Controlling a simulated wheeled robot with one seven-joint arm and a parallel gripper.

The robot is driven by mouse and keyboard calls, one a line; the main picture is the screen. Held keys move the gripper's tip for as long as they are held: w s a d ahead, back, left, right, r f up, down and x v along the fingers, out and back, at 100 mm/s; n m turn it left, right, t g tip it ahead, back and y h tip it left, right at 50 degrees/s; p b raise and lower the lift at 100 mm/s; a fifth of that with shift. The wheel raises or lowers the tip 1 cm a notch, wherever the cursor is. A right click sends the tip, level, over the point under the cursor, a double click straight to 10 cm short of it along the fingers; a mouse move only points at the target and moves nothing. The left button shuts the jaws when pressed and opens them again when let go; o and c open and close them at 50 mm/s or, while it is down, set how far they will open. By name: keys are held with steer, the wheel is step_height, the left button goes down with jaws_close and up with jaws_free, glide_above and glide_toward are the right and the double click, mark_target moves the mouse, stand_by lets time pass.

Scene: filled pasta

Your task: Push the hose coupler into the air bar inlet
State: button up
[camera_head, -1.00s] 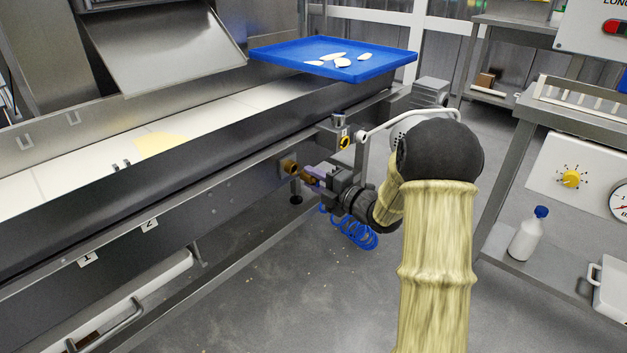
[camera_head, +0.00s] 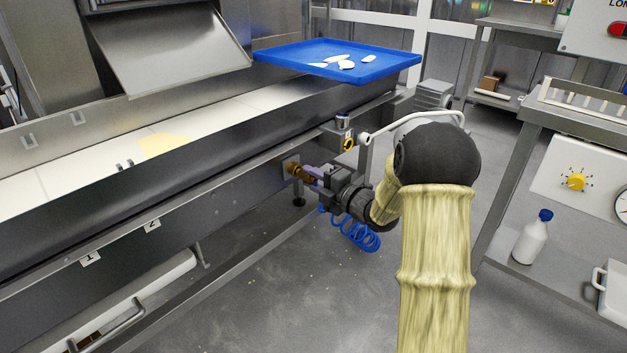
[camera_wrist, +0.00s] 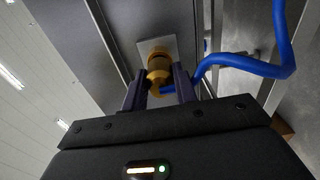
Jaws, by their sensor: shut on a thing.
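The brass air bar inlet (camera_head: 291,168) sticks out of the side of the machine frame. It also shows in the wrist view (camera_wrist: 158,54) on a light square plate. My gripper (camera_head: 314,177) points at it from the right. In the wrist view its two dark fingers (camera_wrist: 161,92) are shut on the brass hose coupler (camera_wrist: 159,78), with the blue hose (camera_wrist: 232,72) leading off to the right. The coupler is in line with the inlet and looks to meet it; how deep it sits cannot be told. In the head view the coiled blue hose (camera_head: 358,235) hangs below my gripper.
A blue tray (camera_head: 390,66) with pale pasta pieces sits on the machine above. A valve with a yellow ring (camera_head: 349,144) is just above my gripper. A steel bench with a white bottle (camera_head: 532,238) stands at the right.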

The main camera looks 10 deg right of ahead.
steer(key=shift+w+a+b, duration=0.3)
steer(key=shift+w+a, duration=0.05)
steer(key=shift+w, duration=0.15)
stand_by(1.2)
steer(key=o, duration=1.1)
steer(key=shift+c, duration=0.2)
steer(key=shift+o, duration=0.5)
steer(key=shift+o, duration=0.8)
steer(key=shift+b+v, duration=0.95)
steer(key=shift+v, duration=2.6)
